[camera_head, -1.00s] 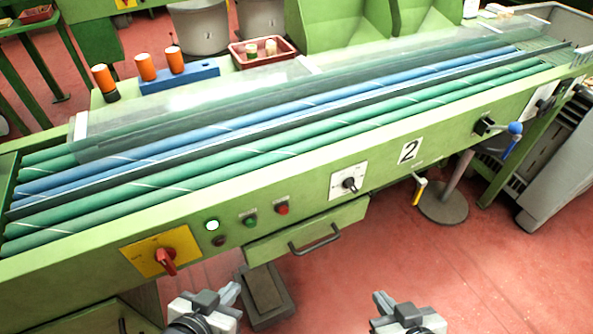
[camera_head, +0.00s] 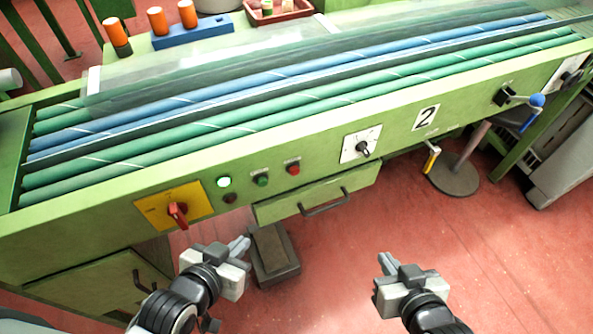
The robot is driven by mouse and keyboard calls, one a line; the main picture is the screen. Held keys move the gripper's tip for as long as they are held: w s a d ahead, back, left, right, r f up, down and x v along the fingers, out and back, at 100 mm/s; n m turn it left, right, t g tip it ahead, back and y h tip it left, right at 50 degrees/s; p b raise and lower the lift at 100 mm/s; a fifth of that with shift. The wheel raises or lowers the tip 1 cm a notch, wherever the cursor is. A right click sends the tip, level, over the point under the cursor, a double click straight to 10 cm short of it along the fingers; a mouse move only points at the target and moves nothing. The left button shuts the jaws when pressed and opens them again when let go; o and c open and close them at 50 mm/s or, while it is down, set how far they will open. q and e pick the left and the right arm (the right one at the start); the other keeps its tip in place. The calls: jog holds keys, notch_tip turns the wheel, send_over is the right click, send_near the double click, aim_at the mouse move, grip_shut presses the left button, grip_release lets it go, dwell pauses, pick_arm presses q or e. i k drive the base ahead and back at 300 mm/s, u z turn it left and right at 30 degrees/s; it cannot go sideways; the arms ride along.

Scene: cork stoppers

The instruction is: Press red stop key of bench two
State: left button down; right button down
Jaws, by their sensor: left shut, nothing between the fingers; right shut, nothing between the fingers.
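The green bench (camera_head: 100,228) carries a white plate with the number 2 (camera_head: 425,117) on its front. The red key (camera_head: 293,169) sits on the front panel, to the right of a green key (camera_head: 262,180) and a lit white lamp (camera_head: 224,182). My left gripper (camera_head: 243,243) is shut and empty, below and to the left of the red key, apart from the panel. My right gripper (camera_head: 384,262) is shut and empty, below and to the right of the red key, over the floor. Nothing hides the red key.
A yellow plate with a red rotary switch (camera_head: 178,213) is left of the keys. A drawer with a handle (camera_head: 324,203) juts below them. A dial (camera_head: 363,148) is to the right. A blue-knobbed lever (camera_head: 536,100) sticks out at the far right. A pedal (camera_head: 275,255) stands on the floor.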

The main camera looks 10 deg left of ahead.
aim_at(295, 169)
jog(key=u, duration=1.85)
jog(key=k, duration=1.1)
jog(key=z, duration=1.35)
jog(key=i, duration=0.5)
jog(key=z, duration=0.05)
